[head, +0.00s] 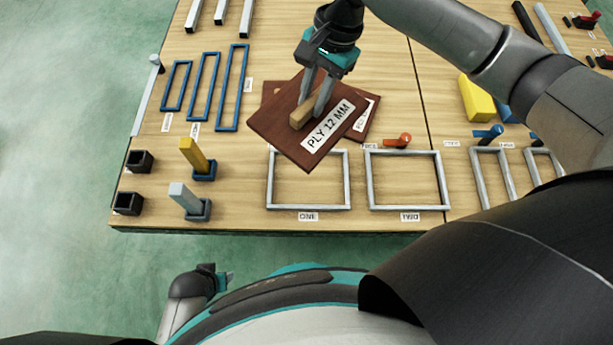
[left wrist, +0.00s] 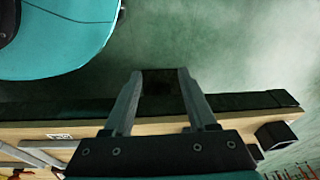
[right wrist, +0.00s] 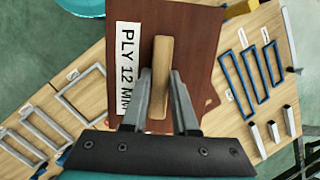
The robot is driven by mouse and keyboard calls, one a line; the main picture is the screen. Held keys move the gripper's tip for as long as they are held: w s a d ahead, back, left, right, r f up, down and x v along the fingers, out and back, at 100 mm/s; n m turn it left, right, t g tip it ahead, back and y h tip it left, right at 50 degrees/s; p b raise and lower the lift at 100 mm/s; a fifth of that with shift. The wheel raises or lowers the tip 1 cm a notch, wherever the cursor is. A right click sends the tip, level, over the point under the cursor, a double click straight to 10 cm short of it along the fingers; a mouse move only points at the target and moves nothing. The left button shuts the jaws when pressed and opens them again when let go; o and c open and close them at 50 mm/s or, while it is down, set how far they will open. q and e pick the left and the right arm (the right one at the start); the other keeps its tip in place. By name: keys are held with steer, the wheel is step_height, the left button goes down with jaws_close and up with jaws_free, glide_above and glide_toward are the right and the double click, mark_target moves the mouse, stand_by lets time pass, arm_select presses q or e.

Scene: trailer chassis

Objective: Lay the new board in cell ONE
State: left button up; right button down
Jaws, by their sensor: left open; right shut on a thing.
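My right gripper (head: 311,112) is shut on the wooden handle (head: 302,117) of a dark brown board (head: 283,130) labelled PLY 12 MM. It holds the board tilted above the table, beyond cell ONE. In the right wrist view the handle (right wrist: 161,70) stands between the fingers and the board (right wrist: 195,45) lies behind it. Cell ONE (head: 269,185) is a grey square frame at the table's near edge; its inside is bare wood, and the board covers part of its far side. My left gripper (left wrist: 158,80) is open and empty near the table's edge.
Another brown board (head: 366,125) with a partly hidden PLY label lies behind the held one. Cell TWO (head: 446,180), empty, is right of cell ONE. Yellow (head: 192,153) and grey (head: 184,197) posts stand left. A red-orange part (head: 398,140) lies beyond cell TWO.

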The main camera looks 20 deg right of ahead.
arm_select(q)
steer(key=w+d+r+t+b, duration=0.1)
steer(key=w+r+b, duration=0.25)
steer(key=r, duration=0.45)
steer(key=w+d+r+t+b, duration=0.1)
steer(key=w+d+r+b, duration=0.1)
steer(key=r+b, duration=0.4)
arm_select(e)
step_height(320, 180, down, 27)
steer(key=m+t, duration=0.1)
steer(key=m, duration=0.9)
steer(key=shift+w+a, duration=0.1)
steer(key=shift+w, duration=0.05)
step_height(320, 180, down, 2)
steer(key=shift+f+b, duration=0.25)
steer(key=shift+b, duration=0.7)
arm_select(q)
steer(key=w+d+r+t+h, duration=0.2)
steer(key=w+d+t+h, duration=0.1)
steer(key=w+d+t, duration=0.1)
steer(key=shift+w+d+r+t, duration=0.2)
steer(key=shift+d+r+t, duration=0.05)
steer(key=shift+d+t, duration=0.4)
arm_select(e)
steer(key=shift+f, duration=0.3)
steer(key=shift+f, duration=0.15)
